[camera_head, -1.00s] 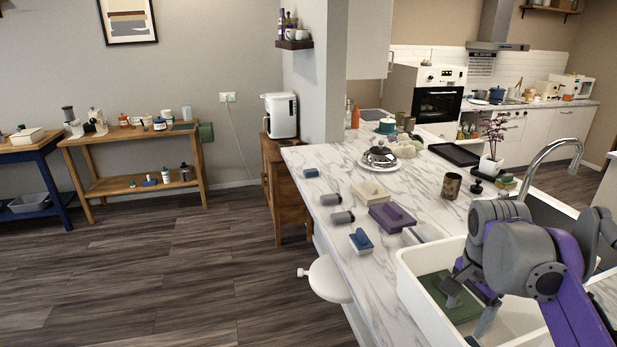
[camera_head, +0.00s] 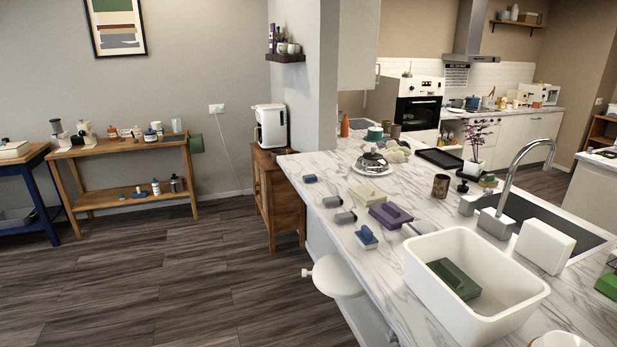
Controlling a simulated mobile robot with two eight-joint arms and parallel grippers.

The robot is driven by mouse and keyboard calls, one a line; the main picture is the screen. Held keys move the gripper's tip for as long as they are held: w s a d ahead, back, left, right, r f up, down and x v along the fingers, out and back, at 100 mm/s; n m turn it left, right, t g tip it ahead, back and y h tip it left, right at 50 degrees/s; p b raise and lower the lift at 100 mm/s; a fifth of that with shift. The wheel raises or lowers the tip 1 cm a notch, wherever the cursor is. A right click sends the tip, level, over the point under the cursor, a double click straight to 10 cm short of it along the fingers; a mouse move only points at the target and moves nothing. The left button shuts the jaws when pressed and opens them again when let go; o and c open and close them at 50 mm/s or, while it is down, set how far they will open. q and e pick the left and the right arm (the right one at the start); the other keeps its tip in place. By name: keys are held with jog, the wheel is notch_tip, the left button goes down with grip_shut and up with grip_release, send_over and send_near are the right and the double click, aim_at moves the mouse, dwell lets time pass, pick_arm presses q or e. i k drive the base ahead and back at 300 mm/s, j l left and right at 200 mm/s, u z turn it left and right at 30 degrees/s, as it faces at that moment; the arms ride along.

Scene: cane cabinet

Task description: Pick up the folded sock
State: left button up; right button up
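I cannot single out a folded sock with certainty. A white basin (camera_head: 424,283) on the marble counter holds a dark green block-like item (camera_head: 454,279). To its left on the counter lie a flat purple item (camera_head: 390,215), a small blue-and-white item (camera_head: 366,237) and a pale grey item (camera_head: 416,229). Any of these small items is too small to identify surely. Neither of my grippers is in view.
The marble counter (camera_head: 398,290) has bare patches at its left edge. A tall faucet (camera_head: 521,165) and a white block (camera_head: 544,246) stand behind the basin. A domed plate (camera_head: 373,165) is farther back. A white round stool (camera_head: 338,277) stands left of the counter.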

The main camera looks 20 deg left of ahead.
aim_at(314, 177)
jog(key=i+j, duration=0.35)
jog(key=j, duration=0.15)
jog(key=i+j, duration=0.3)
jog(key=j, duration=0.2)
jog(key=i+j, duration=0.35)
jog(key=j, duration=0.15)
jog(key=i+j, duration=0.35)
jog(key=j, duration=0.2)
jog(key=i+j, duration=0.3)
jog(key=j, duration=0.2)
jog(key=i+j, duration=0.35)
jog(key=j, duration=0.15)
jog(key=i+j, duration=0.35)
jog(key=j, duration=0.15)
jog(key=i+j+z, duration=0.1)
jog(key=i+j, duration=0.2)
jog(key=j, duration=0.2)
